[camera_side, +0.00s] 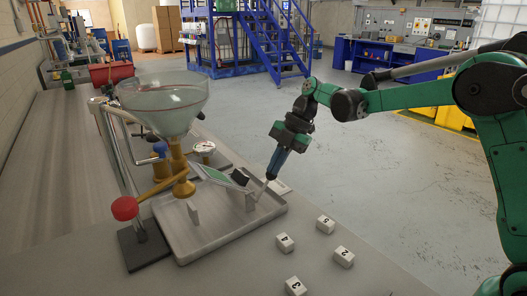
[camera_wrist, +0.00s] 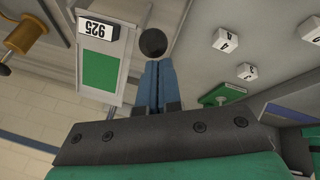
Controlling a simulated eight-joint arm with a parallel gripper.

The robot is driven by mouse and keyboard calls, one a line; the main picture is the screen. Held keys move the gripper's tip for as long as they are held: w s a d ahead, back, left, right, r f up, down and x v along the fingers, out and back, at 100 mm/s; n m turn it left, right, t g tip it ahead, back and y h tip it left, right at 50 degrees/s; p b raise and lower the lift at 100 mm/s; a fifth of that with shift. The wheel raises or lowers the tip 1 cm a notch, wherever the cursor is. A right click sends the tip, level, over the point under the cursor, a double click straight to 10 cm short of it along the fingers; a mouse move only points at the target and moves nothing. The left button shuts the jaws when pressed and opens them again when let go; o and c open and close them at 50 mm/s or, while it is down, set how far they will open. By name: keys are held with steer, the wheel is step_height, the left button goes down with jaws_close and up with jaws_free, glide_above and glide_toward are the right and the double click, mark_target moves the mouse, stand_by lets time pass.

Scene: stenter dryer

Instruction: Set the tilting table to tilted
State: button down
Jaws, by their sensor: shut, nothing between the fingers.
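The tilting table is a small plate with a green face (camera_side: 213,174) in a shallow metal tray. In the side view it seems to slope, but I cannot tell its exact angle. In the wrist view its green panel (camera_wrist: 101,70) lies left of my fingers, with a dark block marked 925 (camera_wrist: 98,29) at its end. My gripper (camera_side: 270,178) is shut and empty, pointing down at the table's right end. In the wrist view a round black knob (camera_wrist: 153,42) sits just beyond my fingertips (camera_wrist: 157,64); I cannot tell whether they touch.
A glass bowl (camera_side: 163,103) on a brass stem stands at the tray's left, with a red-ball lever (camera_side: 124,208) and a dial gauge (camera_side: 204,148). The tray rim (camera_side: 220,240) is low. Several numbered white blocks (camera_side: 326,224) lie right of it on the bench.

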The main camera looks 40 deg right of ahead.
steer(key=shift+d+f, duration=0.15)
steer(key=shift+d, duration=0.2)
steer(key=shift+d+f, duration=0.15)
steer(key=shift+d, duration=0.1)
stand_by(0.4)
steer(key=s+a+v, duration=0.1)
steer(key=v, duration=1)
steer(key=shift+s+r, duration=0.45)
